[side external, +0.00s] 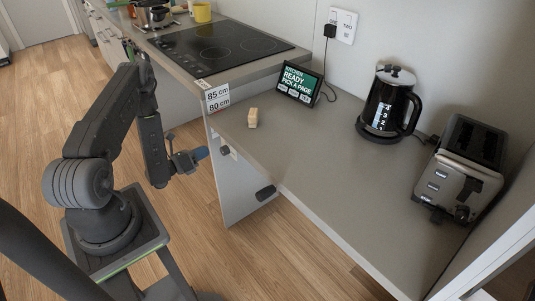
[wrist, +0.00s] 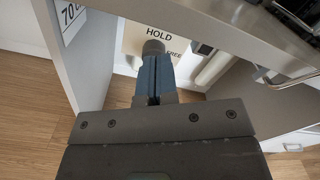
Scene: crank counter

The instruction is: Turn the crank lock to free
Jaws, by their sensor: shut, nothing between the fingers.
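The crank lock's plate (wrist: 133,40) is cream, with the words HOLD and FREE, under the counter in the wrist view. A dark round knob (wrist: 153,47) shows in front of it, just beyond my fingertips. In the wrist view my gripper's blue fingers (wrist: 153,82) are together and empty, and hide the lower part of the plate. I cannot tell the crank's exact angle.
The counter (side external: 300,160) overhangs the area. A wooden block (side external: 253,118), kettle (side external: 390,105) and toaster (side external: 462,165) stand on top. The floor in front is clear.

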